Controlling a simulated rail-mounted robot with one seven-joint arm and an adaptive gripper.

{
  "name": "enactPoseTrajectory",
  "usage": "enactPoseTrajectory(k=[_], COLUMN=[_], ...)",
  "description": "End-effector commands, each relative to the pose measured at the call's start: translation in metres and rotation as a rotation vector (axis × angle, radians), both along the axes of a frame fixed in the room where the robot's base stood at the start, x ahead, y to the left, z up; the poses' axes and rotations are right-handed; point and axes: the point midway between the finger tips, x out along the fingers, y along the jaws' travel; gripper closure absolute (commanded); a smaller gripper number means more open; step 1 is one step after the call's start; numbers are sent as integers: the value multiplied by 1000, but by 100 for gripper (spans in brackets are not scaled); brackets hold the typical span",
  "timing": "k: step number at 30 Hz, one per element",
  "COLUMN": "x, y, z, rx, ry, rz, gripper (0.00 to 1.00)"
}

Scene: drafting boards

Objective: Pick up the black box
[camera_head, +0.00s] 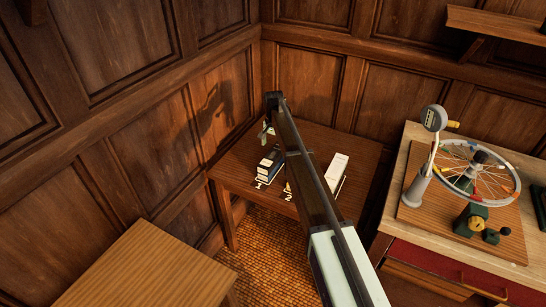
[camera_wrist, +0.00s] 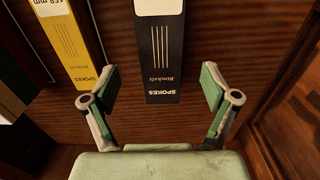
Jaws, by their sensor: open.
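The black box (camera_wrist: 160,55) stands at the middle of the wrist view, with a white patch at its top edge and "SPOKES" printed upside down. My gripper (camera_wrist: 160,82) is open, one green-padded finger to each side of the box's lower part in the picture. Nothing is between the pads that I can see gripped, and both look apart from the box.
A yellow spokes box (camera_wrist: 72,45) stands left of the black one. In the head view, a dark box (camera_head: 270,166) and a white box (camera_head: 337,166) stand on the wooden table (camera_head: 238,160). A workbench with a wheel (camera_head: 512,190) is at right.

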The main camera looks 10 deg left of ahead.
Motion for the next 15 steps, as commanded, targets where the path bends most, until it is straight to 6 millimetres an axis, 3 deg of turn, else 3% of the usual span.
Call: enactPoseTrajectory(k=[8, 15], x=[-2, -4], y=[1, 3], z=[-12, -43], rx=[-1, 0], ry=[1, 2], rz=[0, 0], gripper=[14, 14])
